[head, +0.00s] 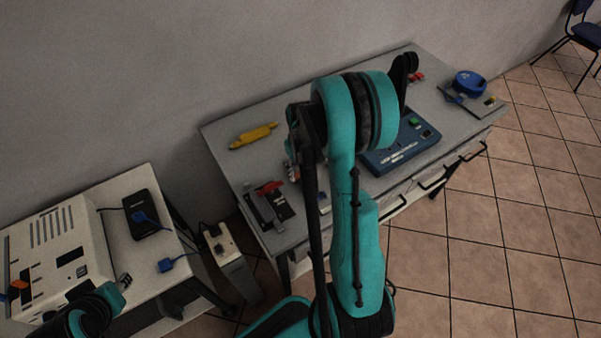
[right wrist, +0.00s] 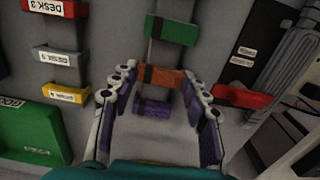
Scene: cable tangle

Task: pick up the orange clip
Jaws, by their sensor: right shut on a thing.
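In the right wrist view the orange clip (right wrist: 162,77) lies across between the fingertips of my right gripper (right wrist: 161,78), which is shut on it. A green clip (right wrist: 172,30) is beyond it and a purple clip (right wrist: 152,106) is nearer the palm, in line along a grey strip. In the head view my right arm hides the orange clip; only a bit of my right gripper (head: 292,172) shows beside the arm. What look like the fingers of my left gripper (head: 124,281) show small at lower left, too small to tell their opening.
The bench (head: 222,128) holds a yellow tool (head: 253,136) and a blue box (head: 402,157). A beige machine (head: 60,245) stands left.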

